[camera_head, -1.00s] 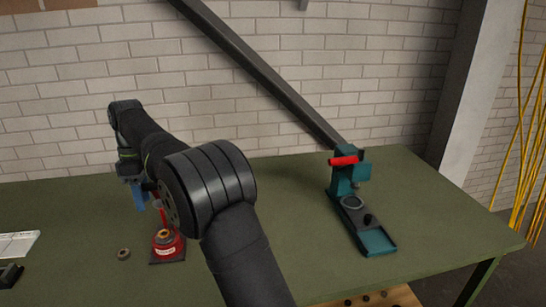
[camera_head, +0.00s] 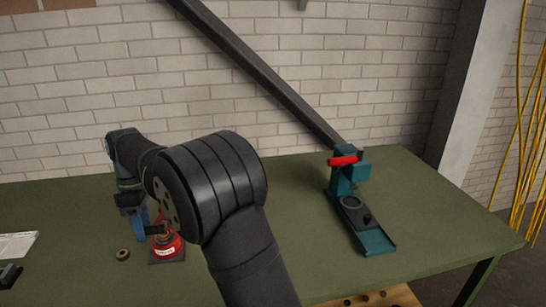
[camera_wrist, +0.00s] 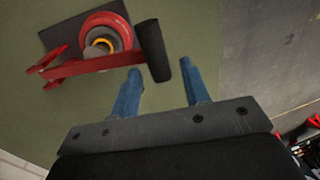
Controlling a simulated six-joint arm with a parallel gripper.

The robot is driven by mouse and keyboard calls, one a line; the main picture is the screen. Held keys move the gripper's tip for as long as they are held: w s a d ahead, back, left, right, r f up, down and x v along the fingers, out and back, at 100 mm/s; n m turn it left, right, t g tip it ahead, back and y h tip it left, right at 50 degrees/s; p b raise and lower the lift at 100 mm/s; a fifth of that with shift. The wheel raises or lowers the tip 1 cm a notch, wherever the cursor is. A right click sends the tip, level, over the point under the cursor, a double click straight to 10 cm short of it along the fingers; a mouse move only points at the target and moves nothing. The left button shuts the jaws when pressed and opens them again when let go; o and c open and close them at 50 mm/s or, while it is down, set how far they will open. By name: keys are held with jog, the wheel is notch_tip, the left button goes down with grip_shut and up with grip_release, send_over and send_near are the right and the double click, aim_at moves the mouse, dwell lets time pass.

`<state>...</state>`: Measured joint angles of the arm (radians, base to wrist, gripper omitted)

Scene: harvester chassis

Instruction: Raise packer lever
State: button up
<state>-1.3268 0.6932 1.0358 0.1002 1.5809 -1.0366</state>
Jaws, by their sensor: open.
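A red round device (camera_head: 166,247) stands on a dark square base on the green table, left of my arm in the head view. The wrist view shows it from above (camera_wrist: 106,30), with a red lever arm (camera_wrist: 95,68) and a black cylindrical grip (camera_wrist: 152,50) at the arm's right end. I take this for the packer and its lever. My gripper (camera_wrist: 161,76) is open, its blue fingertips on either side of the grip's lower end. I cannot tell whether they touch it. In the head view my gripper (camera_head: 139,224) is beside the device, partly hidden.
A teal press-like tool (camera_head: 352,205) with a red handle stands on the green table (camera_head: 300,200) at right. A small ring-shaped part (camera_head: 123,254) lies left of the red device. Papers (camera_head: 15,245) lie at the left edge. The table between the red device and teal tool looks clear.

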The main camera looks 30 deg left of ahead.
notch_tip(320, 180, up, 12)
jog(key=w+a, duration=0.2)
jog(key=w+d+m+t+y, duration=0.1)
jog(key=w+d+m+y, duration=0.1)
jog(key=w+d+m, duration=1.1)
jog(key=w+d, duration=0.9)
jog(key=w, duration=0.4)
jog(key=shift+w+d+r+m+t+y, duration=0.15)
jog(key=shift+d+r+m+t+y, duration=0.15)
jog(key=shift+m+y, duration=0.1)
